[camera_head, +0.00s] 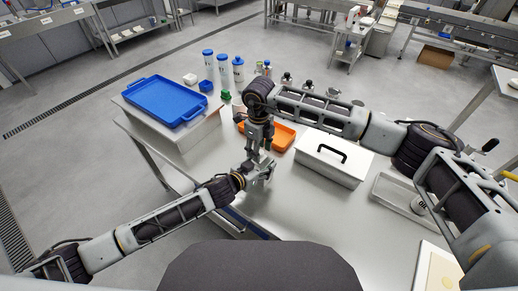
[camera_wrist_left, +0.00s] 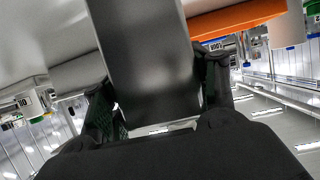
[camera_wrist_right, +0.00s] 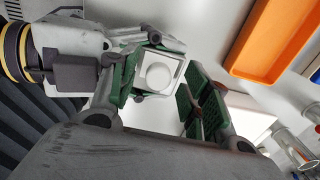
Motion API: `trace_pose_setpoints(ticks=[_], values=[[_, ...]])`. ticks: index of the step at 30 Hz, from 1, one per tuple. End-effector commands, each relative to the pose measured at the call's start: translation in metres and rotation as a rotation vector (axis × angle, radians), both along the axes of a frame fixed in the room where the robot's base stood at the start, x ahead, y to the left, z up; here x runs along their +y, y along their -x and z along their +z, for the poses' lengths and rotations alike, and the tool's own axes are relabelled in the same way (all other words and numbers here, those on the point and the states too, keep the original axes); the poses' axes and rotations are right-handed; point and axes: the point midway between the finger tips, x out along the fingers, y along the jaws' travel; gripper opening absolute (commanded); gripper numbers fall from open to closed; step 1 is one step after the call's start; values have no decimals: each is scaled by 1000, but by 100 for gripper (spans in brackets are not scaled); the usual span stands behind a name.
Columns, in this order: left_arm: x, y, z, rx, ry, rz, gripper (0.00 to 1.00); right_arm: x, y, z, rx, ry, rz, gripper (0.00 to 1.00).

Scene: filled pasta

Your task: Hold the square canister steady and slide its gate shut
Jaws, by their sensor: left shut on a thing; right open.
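The square canister shows in the left wrist view as a smooth dark grey box (camera_wrist_left: 150,55) between the fingers of my left gripper (camera_wrist_left: 158,98), which is shut on it. In the right wrist view its square end (camera_wrist_right: 158,75) is pale, with a round white disc inside a square rim. I cannot tell how far the gate is slid.
An orange tray (camera_head: 285,140) lies just behind the grippers. A white box with a black handle (camera_head: 333,163) stands to their right, and a metal tray (camera_head: 400,187) beyond it. A blue tray (camera_head: 165,98) sits on a raised stand at left. Capped bottles (camera_head: 223,70) stand behind.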

Motion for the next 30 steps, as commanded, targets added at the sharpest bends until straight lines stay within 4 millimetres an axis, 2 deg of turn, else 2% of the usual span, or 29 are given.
trace_pose_setpoints(ticks=[8, 21, 30], values=[[2, -1, -1, 1, -3, 2, 25, 0, -1, 26, -3, -1, 0, 48], [2, -1, -1, 1, -3, 2, 25, 0, 0, 90, -3, -1, 0, 48], [2, -1, -1, 1, -3, 2, 25, 0, 0, 115, -3, -2, 0, 48]])
